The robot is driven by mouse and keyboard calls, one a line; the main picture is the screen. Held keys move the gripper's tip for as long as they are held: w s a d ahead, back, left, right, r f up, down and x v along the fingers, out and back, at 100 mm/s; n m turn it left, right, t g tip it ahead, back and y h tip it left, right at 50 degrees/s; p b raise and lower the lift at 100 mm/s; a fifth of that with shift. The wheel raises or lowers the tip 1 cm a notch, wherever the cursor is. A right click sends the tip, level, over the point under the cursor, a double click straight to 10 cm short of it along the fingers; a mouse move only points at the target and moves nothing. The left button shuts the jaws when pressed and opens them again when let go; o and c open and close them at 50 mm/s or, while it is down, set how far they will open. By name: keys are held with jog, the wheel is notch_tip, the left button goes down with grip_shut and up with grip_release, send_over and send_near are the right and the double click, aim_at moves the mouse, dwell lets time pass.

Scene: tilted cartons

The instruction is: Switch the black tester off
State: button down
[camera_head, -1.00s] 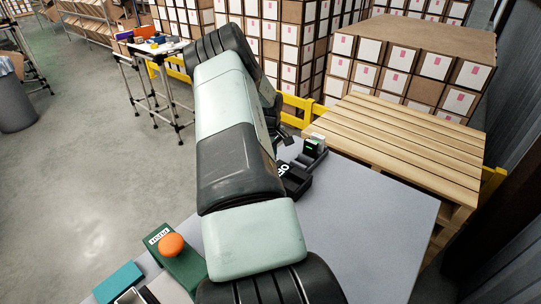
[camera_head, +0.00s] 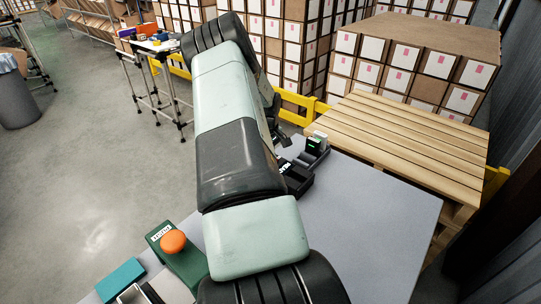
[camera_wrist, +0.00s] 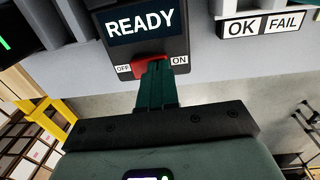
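The black tester (camera_head: 298,182) sits at the far left edge of the grey table, partly hidden behind my arm in the head view. In the wrist view the tester (camera_wrist: 180,45) shows a lit screen reading READY. Below the screen is a red rocker switch (camera_wrist: 146,66) between an OFF label on the left and an ON label on the right. My gripper (camera_wrist: 158,64) has its teal fingers together with nothing visible between them.
A black holder with a green-lit device (camera_head: 314,147) stands just beyond the tester. A white OK/FAIL label (camera_wrist: 262,23) is right of it in the wrist view. A green box with an orange button (camera_head: 173,242) sits at the near left. The table's right side (camera_head: 375,235) is clear.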

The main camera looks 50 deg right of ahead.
notch_tip(320, 180, up, 14)
jog(key=shift+a, duration=0.25)
jog(key=shift+w+h, duration=0.1)
jog(key=shift+h, duration=0.2)
jog(key=shift+d+r+h, duration=0.1)
jog(key=shift+h, duration=0.2)
jog(key=f, duration=0.4)
jog(key=d+f, duration=0.1)
jog(key=f, duration=0.4)
jog(key=d+f, duration=0.1)
jog(key=f, duration=0.4)
jog(key=shift+d, duration=0.1)
